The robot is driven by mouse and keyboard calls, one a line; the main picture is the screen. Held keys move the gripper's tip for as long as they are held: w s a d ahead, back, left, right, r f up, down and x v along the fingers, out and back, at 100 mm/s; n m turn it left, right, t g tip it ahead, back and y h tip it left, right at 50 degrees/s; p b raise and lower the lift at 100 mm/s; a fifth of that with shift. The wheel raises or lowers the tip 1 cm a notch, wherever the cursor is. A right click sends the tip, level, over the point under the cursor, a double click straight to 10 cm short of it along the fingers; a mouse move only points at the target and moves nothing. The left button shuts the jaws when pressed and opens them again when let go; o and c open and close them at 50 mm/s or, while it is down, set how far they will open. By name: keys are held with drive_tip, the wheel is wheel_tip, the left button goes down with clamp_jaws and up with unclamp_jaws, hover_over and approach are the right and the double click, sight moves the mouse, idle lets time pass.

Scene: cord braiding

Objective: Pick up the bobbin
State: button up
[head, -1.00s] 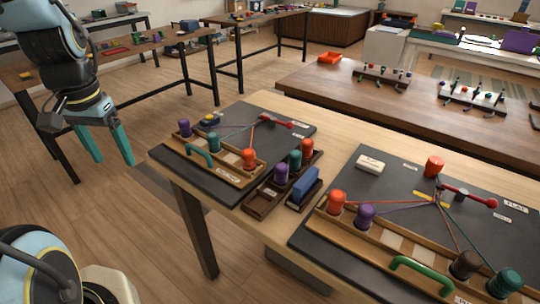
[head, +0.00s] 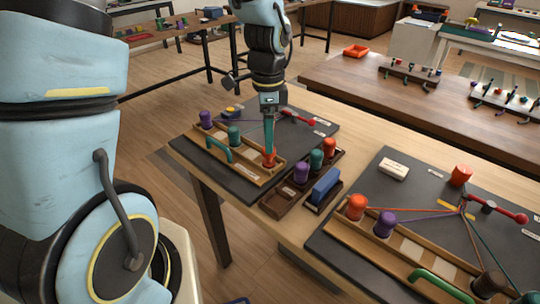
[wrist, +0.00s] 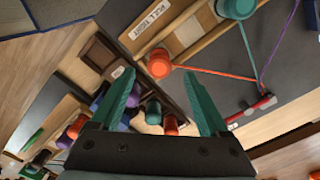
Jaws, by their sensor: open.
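The near board (head: 210,165) bears a wooden rail with a purple bobbin (head: 206,118), a teal bobbin (head: 234,136) and an orange bobbin (head: 269,161); cords run from the teal and orange bobbins. My gripper (head: 269,147) points down at the orange bobbin and partly covers it in the head view. In the wrist view my gripper (wrist: 158,74) is open, and the orange bobbin (wrist: 158,66) shows between and just beyond the fingertips. I cannot tell whether a finger touches it. A teal bobbin (wrist: 236,7) is at the top of the wrist view.
A red-knobbed lever (head: 298,118) stands on the board. A second board (head: 400,215) with bobbins and cords lies to the right.

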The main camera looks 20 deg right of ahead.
sight(269, 157)
wheel_tip(269, 157, down, 5)
drive_tip(key=shift+s+r+p, duration=0.1)
drive_tip(key=shift+p, duration=0.5)
clamp_jaws()
